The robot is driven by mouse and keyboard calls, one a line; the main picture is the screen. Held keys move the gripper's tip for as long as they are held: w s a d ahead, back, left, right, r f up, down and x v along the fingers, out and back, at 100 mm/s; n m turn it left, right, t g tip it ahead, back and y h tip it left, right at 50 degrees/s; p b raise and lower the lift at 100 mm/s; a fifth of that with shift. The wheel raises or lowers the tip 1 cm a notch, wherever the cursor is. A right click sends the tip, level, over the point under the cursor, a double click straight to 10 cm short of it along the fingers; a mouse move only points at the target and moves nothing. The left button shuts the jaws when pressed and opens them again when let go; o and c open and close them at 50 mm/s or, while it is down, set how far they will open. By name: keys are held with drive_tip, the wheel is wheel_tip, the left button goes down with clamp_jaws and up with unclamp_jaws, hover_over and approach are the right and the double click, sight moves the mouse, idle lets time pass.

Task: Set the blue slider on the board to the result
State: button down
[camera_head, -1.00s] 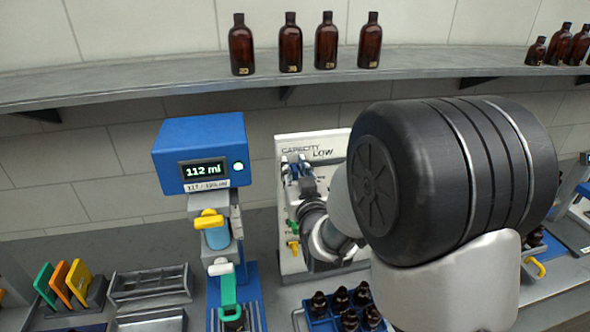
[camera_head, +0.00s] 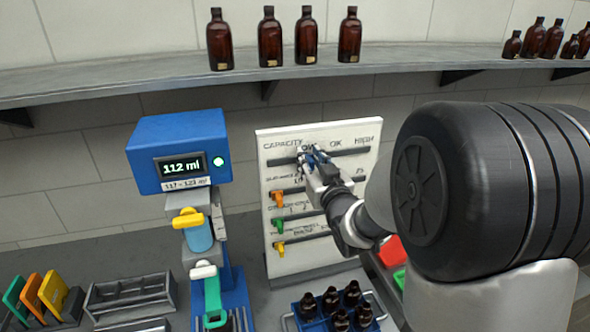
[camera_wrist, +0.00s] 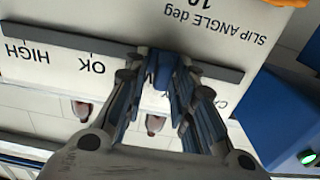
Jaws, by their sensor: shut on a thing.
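The wrist view shows the board upside down. The blue meter (camera_head: 180,150) left of the board reads 112 ml, above a label of 117 - 123 ml.
Lower on the board are an orange slider (camera_head: 278,198), a green slider (camera_head: 278,226) and a yellow slider (camera_head: 279,248). A blue crate of bottles (camera_head: 312,322) stands in front. Amber bottles line the shelf (camera_head: 180,84) above. A grey tray (camera_head: 130,298) is at left.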

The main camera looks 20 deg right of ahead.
drive_tip(key=c, duration=1.6)
unclamp_jaws()
drive_tip(key=shift+c, duration=0.2)
drive_tip(key=s, duration=0.7)
drive_tip(key=shift+s, duration=0.3)
